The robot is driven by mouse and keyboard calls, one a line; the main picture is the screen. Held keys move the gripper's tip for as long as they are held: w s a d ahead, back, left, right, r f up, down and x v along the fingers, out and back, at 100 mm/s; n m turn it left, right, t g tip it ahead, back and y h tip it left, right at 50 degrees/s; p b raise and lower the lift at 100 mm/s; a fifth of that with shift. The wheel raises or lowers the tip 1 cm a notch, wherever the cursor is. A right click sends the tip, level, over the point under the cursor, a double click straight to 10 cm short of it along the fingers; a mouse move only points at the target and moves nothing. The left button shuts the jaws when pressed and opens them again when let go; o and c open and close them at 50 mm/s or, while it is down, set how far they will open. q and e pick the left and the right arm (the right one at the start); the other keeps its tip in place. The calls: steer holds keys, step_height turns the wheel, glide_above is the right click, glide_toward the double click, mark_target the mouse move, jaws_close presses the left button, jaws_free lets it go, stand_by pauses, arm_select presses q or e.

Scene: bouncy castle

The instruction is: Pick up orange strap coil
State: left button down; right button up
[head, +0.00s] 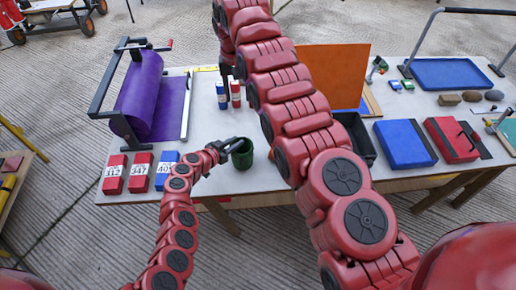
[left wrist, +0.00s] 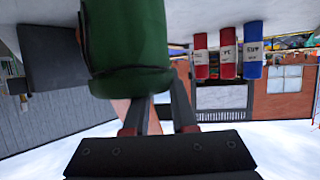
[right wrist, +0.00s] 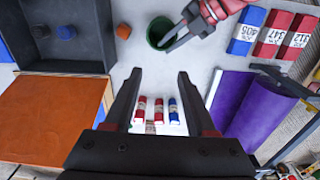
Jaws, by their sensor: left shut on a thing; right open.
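A small orange round piece (right wrist: 123,30), likely the orange strap coil, lies on the table beside a black tray (right wrist: 85,58) in the right wrist view. My left gripper (head: 222,147) is shut on the rim of a dark green cup (head: 242,157). The cup fills the top of the left wrist view (left wrist: 128,45) and also shows in the right wrist view (right wrist: 153,42).
Red and blue bottles (head: 235,93) stand near my right gripper. An orange panel (head: 338,72) stands behind the tray. A purple roll (head: 138,95) is on the left, with numbered red and blue blocks (head: 140,170) at the front.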

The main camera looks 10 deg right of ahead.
steer(key=d+f+m+t, duration=0.1)
steer(key=d+f, duration=0.2)
steer(key=f, duration=0.6)
steer(key=s+d+f+m+t+h, duration=0.1)
steer(key=d+f, duration=0.3)
steer(key=f, duration=0.5)
steer(key=d+f+m+t+h, duration=0.1)
steer(key=d+f+m, duration=0.2)
steer(key=f, duration=0.6)
steer(key=shift+s+d+f+t, duration=0.15)
steer(key=shift+s+d+t, duration=0.2)
steer(key=shift+d, duration=0.3)
steer(key=shift+w+x, duration=0.2)
steer(key=shift+x, duration=2.65)
jaws_close()
